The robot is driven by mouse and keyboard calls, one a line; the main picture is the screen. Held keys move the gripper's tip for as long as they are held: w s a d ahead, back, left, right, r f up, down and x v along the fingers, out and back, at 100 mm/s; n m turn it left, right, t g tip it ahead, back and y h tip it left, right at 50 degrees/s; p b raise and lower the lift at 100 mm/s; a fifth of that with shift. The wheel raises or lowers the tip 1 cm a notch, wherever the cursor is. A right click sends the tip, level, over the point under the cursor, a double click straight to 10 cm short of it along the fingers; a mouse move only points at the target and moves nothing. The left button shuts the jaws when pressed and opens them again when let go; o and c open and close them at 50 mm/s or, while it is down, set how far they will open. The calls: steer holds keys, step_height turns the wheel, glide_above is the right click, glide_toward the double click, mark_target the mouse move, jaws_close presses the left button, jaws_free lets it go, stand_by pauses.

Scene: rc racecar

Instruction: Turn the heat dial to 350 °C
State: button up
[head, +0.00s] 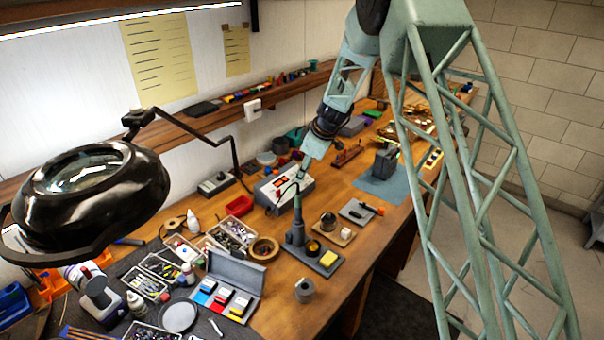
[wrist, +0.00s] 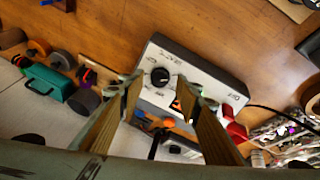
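The soldering station is a pale grey box (head: 268,192) against the wall side of the bench. It fills the middle of the wrist view (wrist: 205,72), its printing upside down. Its black round heat dial (wrist: 160,76) has a light pointer mark; the number it points to is too small to read. A small red-orange display (wrist: 175,104) is partly hidden by a finger. My gripper (wrist: 160,88) is open, its two fingers apart on either side of the dial in the picture. I cannot tell whether they touch it. In the head view my gripper (head: 304,168) is over the station.
A soldering iron in its stand (head: 298,232) is in front of the station, with a cable. A red tray (head: 239,205) and a grey box (head: 216,184) are to the left. The shelf (head: 200,126) runs along the wall behind. Bare wood lies right of the station.

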steer(key=shift+w+a+f, duration=0.25)
steer(key=shift+f, duration=0.35)
steer(key=shift+c, duration=0.6)
steer(key=c, duration=0.7)
